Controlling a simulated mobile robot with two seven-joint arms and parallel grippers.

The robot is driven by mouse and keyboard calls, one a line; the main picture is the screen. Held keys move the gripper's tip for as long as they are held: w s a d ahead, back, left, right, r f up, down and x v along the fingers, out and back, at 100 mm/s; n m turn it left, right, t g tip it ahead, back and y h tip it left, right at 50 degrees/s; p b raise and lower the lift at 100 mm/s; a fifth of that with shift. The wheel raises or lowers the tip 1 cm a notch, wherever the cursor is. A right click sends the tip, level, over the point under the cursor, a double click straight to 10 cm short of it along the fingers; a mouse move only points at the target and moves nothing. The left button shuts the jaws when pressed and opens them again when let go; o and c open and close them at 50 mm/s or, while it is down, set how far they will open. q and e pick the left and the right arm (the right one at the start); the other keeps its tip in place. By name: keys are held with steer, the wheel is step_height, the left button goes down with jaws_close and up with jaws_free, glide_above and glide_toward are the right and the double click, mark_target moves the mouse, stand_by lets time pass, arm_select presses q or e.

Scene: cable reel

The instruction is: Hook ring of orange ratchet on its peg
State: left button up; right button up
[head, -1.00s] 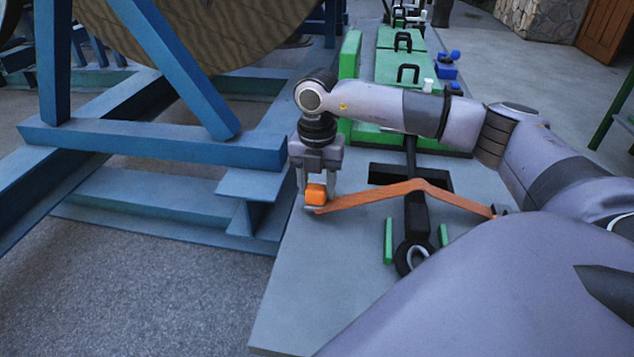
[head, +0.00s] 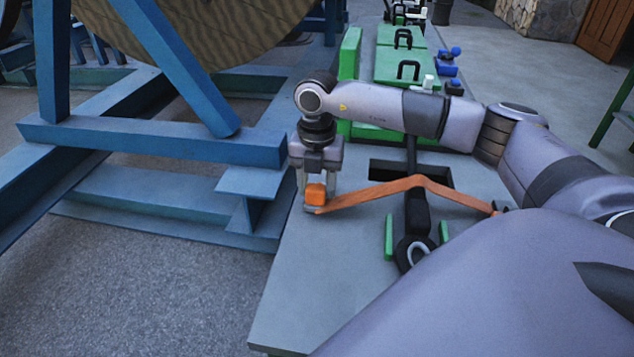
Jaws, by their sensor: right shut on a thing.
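The orange ratchet (head: 316,194) is a small bright orange block low over the left part of the grey table. My right gripper (head: 314,203) points down and is shut on it. An orange-brown strap (head: 378,190) runs from the ratchet to the right, bends upward in its middle, and ends at a small dark part (head: 499,207) by my arm. I cannot make out the ratchet's ring or its peg. My left gripper is not in view.
The grey table (head: 285,300) has a dark slot, a black lever with a ring (head: 415,252) and two green strips (head: 389,237). Green boxes (head: 400,72) stand behind. A blue reel frame (head: 150,140) is at left. The table's front left is clear.

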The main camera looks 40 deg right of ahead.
steer(key=o, duration=1.3)
steer(key=shift+c, duration=0.2)
step_height(320, 180, up, 7)
steer(key=shift+f, duration=0.15)
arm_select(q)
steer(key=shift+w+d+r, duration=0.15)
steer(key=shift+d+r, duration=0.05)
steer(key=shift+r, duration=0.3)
arm_select(e)
steer(key=shift+r, duration=0.25)
